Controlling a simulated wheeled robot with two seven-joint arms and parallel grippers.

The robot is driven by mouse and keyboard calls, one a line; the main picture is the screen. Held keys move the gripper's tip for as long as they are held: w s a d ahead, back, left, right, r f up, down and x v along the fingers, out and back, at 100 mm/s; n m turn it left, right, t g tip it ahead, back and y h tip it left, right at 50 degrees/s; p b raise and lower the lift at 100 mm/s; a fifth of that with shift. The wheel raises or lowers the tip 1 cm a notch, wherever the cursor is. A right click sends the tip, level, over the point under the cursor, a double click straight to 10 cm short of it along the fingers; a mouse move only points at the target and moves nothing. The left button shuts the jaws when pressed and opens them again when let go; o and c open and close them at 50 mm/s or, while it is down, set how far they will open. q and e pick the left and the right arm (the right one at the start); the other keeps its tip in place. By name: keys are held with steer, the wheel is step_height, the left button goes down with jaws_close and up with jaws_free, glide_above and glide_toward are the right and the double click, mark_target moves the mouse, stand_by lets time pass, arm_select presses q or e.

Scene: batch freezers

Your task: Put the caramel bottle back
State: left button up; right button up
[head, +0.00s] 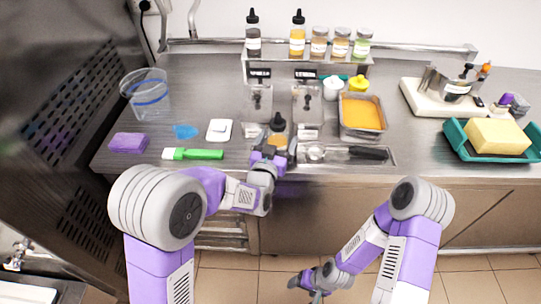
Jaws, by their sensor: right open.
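A squeeze bottle with amber contents and a dark nozzle (278,124) stands upright near the counter's front edge; I take it for the caramel bottle, though its label is not readable. My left gripper (277,152) is right at this bottle and hides its lower part. I cannot tell whether its fingers touch the bottle or are closed on it. A similar amber bottle (297,38) and a dark bottle (253,38) stand on the raised shelf (312,60) at the back. My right gripper (312,293) is open and empty, low in front of the counter.
Several jars (341,43) fill the shelf's right side; a gap shows between the two bottles. A yellow-filled metal pan (362,114), a spatula (355,153), a green-handled tool (195,154), a purple sponge (128,143) and a teal tray (458,142) occupy the counter.

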arm_select(q)
steer(key=b+v, duration=0.1)
steer(key=v, duration=1)
steer(key=shift+b, duration=0.35)
steer(key=shift+s+a, duration=0.1)
